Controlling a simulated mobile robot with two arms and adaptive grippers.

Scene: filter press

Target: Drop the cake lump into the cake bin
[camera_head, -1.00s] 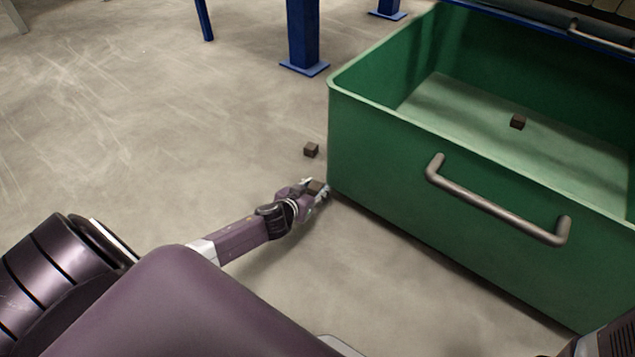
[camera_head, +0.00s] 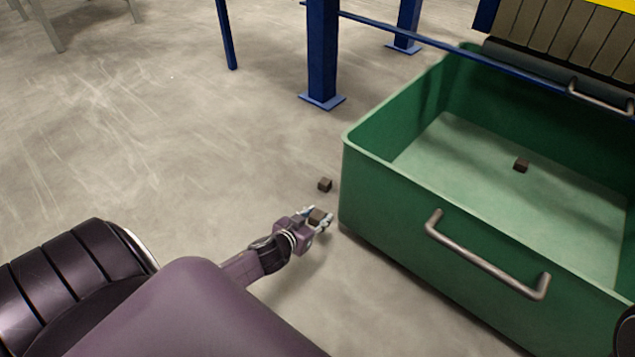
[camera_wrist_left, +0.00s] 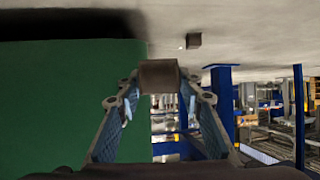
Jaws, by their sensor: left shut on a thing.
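My left gripper (camera_head: 319,216) is shut on a small dark brown cake lump (camera_head: 316,215), left of the cake bin's near left corner. In the left wrist view the lump (camera_wrist_left: 158,74) sits between the fingertips, with the green bin wall (camera_wrist_left: 60,100) at left. The cake bin (camera_head: 400,205) is a large open green box with a metal handle on its front wall. One cake lump (camera_head: 521,165) lies on the bin floor. Another lump (camera_head: 325,185) lies on the floor outside, just beyond my gripper; it also shows in the left wrist view (camera_wrist_left: 194,41). My right gripper is not clearly visible.
A blue post (camera_head: 322,55) with a foot plate stands behind the bin's left side. A blue rail (camera_head: 420,38) runs above the bin's back edge. The concrete floor (camera_head: 130,120) at left is clear.

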